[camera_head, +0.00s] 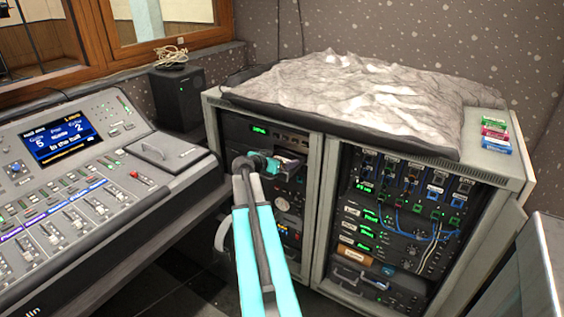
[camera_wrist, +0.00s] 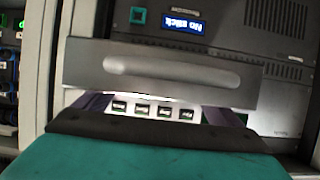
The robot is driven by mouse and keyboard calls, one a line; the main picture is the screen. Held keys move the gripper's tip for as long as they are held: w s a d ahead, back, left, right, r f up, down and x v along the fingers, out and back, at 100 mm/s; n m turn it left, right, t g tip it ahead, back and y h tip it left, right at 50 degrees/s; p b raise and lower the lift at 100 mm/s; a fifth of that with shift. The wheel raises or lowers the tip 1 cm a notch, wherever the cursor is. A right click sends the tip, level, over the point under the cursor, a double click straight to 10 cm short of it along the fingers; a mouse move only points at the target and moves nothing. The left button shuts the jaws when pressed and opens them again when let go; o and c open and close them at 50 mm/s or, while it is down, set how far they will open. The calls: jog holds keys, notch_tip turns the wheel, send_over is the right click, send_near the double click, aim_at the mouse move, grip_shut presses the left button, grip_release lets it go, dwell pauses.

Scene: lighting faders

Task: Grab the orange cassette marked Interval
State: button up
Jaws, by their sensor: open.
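No cassette that I can read as Interval shows in either view. My gripper (camera_head: 274,165) is open in front of the upper part of the left rack. In the wrist view, a grey bar with a long recess (camera_wrist: 185,72), perhaps a drawer front, spans the picture. Below it, several small dark labels on white (camera_wrist: 152,109) show above my teal wrist; their writing is too small to read. A small orange-tan item (camera_head: 355,254) sits low in the right rack; I cannot tell what it is. A stack of coloured cases (camera_head: 496,135) lies on the rack top at the right.
The mixing desk (camera_head: 100,200) stands at the left, close to my arm. A black speaker (camera_head: 178,98) stands behind it. A grey crumpled cover (camera_head: 350,95) lies over the rack top. Blue and white cables (camera_head: 436,235) hang in front of the right rack.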

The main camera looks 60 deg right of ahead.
jog(key=shift+d+f, duration=0.1)
jog(key=shift+d, duration=0.1)
dwell(0.4)
jog(key=c, duration=1.2)
